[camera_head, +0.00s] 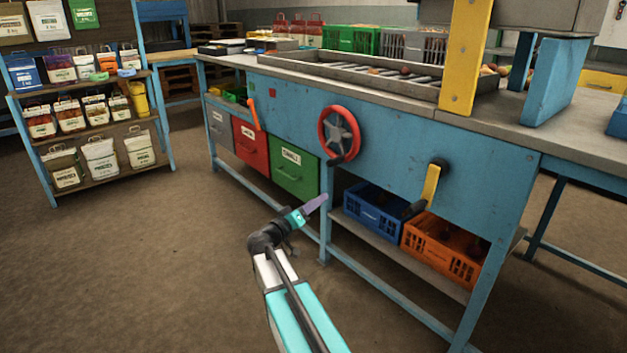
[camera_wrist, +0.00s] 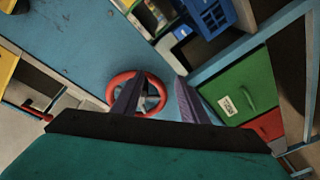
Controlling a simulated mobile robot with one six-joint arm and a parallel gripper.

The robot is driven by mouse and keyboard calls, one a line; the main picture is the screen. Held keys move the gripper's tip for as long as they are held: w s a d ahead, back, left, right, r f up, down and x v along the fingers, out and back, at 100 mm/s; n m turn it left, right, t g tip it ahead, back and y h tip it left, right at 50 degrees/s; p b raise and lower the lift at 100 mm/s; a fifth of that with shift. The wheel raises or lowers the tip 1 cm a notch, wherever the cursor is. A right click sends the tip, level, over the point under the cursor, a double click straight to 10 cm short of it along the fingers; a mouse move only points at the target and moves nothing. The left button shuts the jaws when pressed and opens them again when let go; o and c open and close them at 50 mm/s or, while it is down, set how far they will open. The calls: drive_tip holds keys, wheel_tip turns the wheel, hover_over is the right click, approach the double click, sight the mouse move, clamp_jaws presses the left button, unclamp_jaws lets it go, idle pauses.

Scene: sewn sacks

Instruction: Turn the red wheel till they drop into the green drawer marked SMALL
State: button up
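The red wheel (camera_head: 340,131) is on the blue front panel of the bench, with grey spokes and a dark handle at its lower rim. It also shows in the wrist view (camera_wrist: 111,88), partly hidden by a finger. The green drawer (camera_head: 293,177) is shut below and left of the wheel, with a white label that seems to read SMALL; it shows at right in the wrist view (camera_wrist: 245,92). My gripper (camera_head: 322,201) is below the wheel and apart from it. Its two fingers (camera_wrist: 158,92) are spread, with nothing between them. A few round pieces (camera_head: 405,70) lie on the roller tray.
A red drawer (camera_head: 250,146) is left of the green one. An orange lever (camera_head: 254,114) and a yellow lever (camera_head: 431,186) stick out from the panel. Blue (camera_head: 378,214) and orange (camera_head: 440,250) crates sit on the low shelf.

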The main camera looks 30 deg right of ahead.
drive_tip(key=s+a+f+n+g+y+p, duration=0.25)
drive_tip(key=s+a+f+y+p, duration=0.3)
drive_tip(key=s+p, duration=0.6)
drive_tip(key=s+a+f+n+g+y+p, duration=0.1)
drive_tip(key=s+a+f+g+y+p, duration=0.35)
drive_tip(key=s+a+p, duration=0.65)
drive_tip(key=s+a+r+n+g+y+p, duration=0.1)
drive_tip(key=s+a+r+g+y+p, duration=0.1)
drive_tip(key=s+a+p, duration=0.6)
drive_tip(key=s+a+r+n+g+y+p, duration=0.1)
drive_tip(key=s+a+r+y+p, duration=0.4)
drive_tip(key=s+p, duration=1)
drive_tip(key=a+r+g+p, duration=0.1)
drive_tip(key=a+p, duration=0.2)
drive_tip(key=shift+s+r+g+y, duration=0.2)
drive_tip(key=shift+r+g+y, duration=0.1)
drive_tip(key=shift+g, duration=0.1)
drive_tip(key=shift+c, duration=1.1)
